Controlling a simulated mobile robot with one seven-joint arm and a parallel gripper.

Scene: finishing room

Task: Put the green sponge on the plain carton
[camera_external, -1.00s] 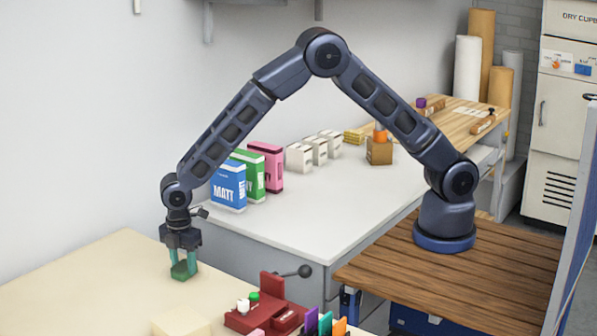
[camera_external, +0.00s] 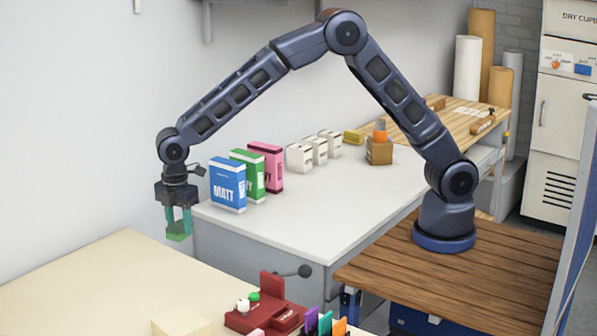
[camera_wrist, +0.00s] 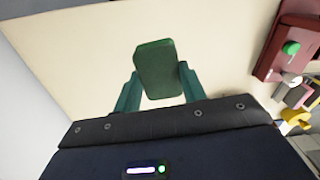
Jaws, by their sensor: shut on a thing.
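The green sponge (camera_external: 177,237) is held between the teal fingertips of my gripper (camera_external: 178,222), above the cream table (camera_external: 85,275) at the left. The wrist view also shows the sponge (camera_wrist: 155,68), tilted slightly, with a finger on each side and the table surface behind it. A pale, unmarked box (camera_external: 180,322), cut off by the bottom edge of the external view, stands on the table below my gripper; it may be the plain carton. A brown box (camera_external: 379,152) with an orange thing on top stands on the white bench; I cannot tell whether it is plain.
Blue (camera_external: 228,187), green and pink boxes stand on the white bench (camera_external: 320,215), with white cartons (camera_external: 300,157) behind. A red fixture (camera_external: 265,312) with a lever stands on the table's right part. The table's left part is clear.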

